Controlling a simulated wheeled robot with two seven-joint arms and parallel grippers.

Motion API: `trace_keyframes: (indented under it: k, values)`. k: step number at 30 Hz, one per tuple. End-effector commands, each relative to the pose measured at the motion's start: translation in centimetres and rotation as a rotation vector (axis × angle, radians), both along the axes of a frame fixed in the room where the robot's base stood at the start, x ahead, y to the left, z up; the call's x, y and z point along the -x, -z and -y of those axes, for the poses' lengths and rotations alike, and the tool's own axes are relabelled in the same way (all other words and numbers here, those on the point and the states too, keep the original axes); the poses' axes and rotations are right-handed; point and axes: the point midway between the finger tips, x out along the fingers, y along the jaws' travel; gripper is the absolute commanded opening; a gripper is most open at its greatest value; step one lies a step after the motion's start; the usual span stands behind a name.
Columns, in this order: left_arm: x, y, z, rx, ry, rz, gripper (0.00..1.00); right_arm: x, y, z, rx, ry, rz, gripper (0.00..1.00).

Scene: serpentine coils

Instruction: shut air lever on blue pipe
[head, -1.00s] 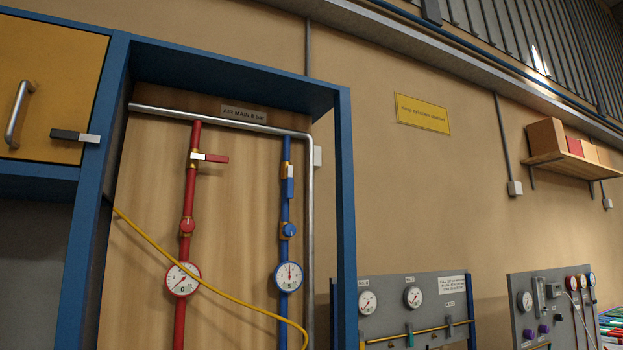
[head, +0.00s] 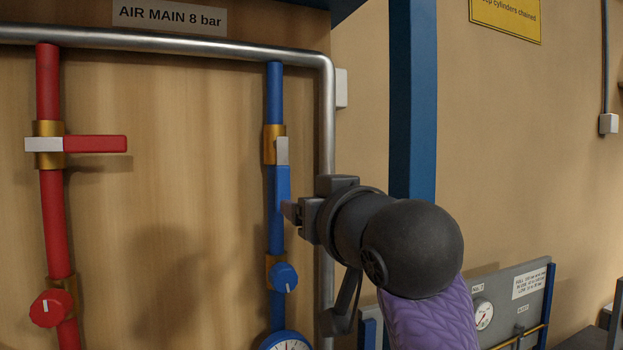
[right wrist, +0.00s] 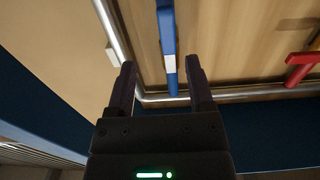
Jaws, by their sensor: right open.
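The blue pipe (head: 276,95) runs upright on the wooden panel. Its air lever (head: 283,188) is a blue handle with a silver end, pointing down along the pipe below a brass valve body (head: 269,146). My right gripper (head: 290,212) is beside the lower part of the handle, reaching in from the right. In the right wrist view the gripper (right wrist: 161,65) is open, with the lever (right wrist: 166,30) in line with the gap between its fingers. I cannot tell whether they touch it. My left gripper is not in view.
A red pipe (head: 50,215) with a crosswise red lever (head: 95,144) stands to the left. A blue knob (head: 284,278) and a gauge (head: 286,342) sit below the blue lever. A metal pipe (head: 326,130) and a blue post (head: 413,100) stand close on the right.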

Motion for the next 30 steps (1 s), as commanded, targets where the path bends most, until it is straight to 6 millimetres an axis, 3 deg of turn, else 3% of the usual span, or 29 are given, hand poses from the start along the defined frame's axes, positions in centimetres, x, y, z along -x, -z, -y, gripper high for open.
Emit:
trace_keyframes:
  k: [4,11,16,27,28,30]
  values:
    - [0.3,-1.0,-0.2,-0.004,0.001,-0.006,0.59,-0.7,-0.8,-0.4,0.000,-0.003,0.005,0.68]
    - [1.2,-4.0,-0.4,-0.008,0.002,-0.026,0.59,-5.5,-1.0,-1.9,0.000,-0.002,0.002,0.68]
    - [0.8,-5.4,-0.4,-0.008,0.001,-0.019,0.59,-8.2,-0.8,-2.8,0.001,-0.001,0.004,0.68]
    - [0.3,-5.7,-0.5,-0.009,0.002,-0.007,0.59,-9.2,-0.3,-3.1,0.000,-0.002,0.007,0.68]
    - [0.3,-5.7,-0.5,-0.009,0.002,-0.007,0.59,-9.2,-0.3,-3.1,0.000,-0.002,0.007,0.66]
    - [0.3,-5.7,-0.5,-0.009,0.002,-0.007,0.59,-9.2,-0.3,-3.1,0.000,-0.002,0.007,0.51]
